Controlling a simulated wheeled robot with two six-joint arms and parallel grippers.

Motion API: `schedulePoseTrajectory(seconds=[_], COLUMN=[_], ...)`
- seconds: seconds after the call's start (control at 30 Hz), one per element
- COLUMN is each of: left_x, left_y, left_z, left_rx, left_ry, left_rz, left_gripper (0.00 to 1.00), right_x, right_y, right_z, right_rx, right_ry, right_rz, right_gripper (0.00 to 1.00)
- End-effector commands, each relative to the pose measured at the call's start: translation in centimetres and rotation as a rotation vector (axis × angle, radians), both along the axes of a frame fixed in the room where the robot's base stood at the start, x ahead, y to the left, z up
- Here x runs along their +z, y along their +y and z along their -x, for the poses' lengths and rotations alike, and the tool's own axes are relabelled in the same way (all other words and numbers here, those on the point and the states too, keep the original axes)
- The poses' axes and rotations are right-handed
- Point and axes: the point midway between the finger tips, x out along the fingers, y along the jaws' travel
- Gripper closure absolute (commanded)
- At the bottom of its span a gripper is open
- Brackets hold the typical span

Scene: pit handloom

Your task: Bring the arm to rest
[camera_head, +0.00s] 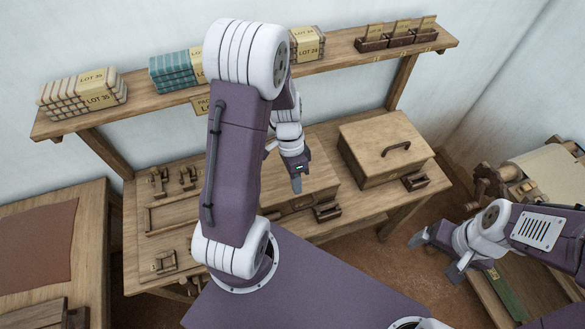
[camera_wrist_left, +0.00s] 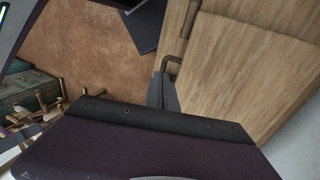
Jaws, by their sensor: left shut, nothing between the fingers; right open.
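My left arm reaches over the workbench in the middle of the head view. My left gripper (camera_head: 297,184) is shut and empty, pointing down above the bench, left of the lidded wooden box. In the left wrist view its fingers (camera_wrist_left: 163,92) are together with nothing between them, and a wooden surface with a dark handle (camera_wrist_left: 185,35) lies beyond. My right gripper (camera_head: 436,257) is open and empty at the right, its fingers spread apart, above the floor beside the loom. My left arm hides part of the bench and shelf.
The workbench (camera_head: 325,220) carries the wooden box (camera_head: 388,150) and small wooden fittings. A wall shelf (camera_head: 155,108) holds labelled lot bundles (camera_head: 82,92) and small card trays (camera_head: 398,38). A side table with a brown mat (camera_head: 38,245) stands left. The loom (camera_head: 540,165) is right.

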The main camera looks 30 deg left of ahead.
Motion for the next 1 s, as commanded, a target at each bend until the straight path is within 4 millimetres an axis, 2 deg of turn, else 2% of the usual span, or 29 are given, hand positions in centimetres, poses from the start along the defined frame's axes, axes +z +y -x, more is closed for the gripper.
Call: schedulePoseTrajectory(seconds=[0.1,0.3,0.67,0.77,0.8,0.87,0.9,1.0], left_x=[2.8,5.1,5.4,5.9,6.4,6.7,6.5,5.8], left_y=[0.5,0.9,1.0,-0.1,-1.2,-2.9,-3.4,-3.4], left_z=[-0.5,-0.8,-0.8,-1.2,-0.9,0.8,1.9,3.0], left_rx=[0.001,0.000,0.000,-0.043,-0.089,-0.149,-0.090,0.144], left_ry=[-0.006,-0.003,-0.002,-0.026,-0.047,-0.073,-0.094,-0.139], left_rz=[-0.003,-0.002,-0.001,-0.007,-0.012,-0.049,-0.099,-0.185], left_gripper=[1.00,1.00,1.00,1.00,1.00,1.00,1.00,1.00], right_x=[0.0,0.1,0.1,-0.1,-0.3,-0.7,-0.8,-0.9], right_y=[0.0,0.0,0.0,0.0,0.0,0.0,0.0,0.0], right_z=[0.0,0.0,0.0,0.0,0.0,0.0,0.0,0.0], right_rx=[0.000,0.000,0.000,0.000,0.000,0.000,0.000,0.000], right_ry=[0.000,0.000,0.000,0.000,0.000,0.000,0.000,0.000], right_rz=[0.000,0.000,0.000,0.000,0.000,0.000,0.000,0.000], right_gripper=[0.13,0.13,0.13,0.13,0.13,0.13,0.13,0.13])
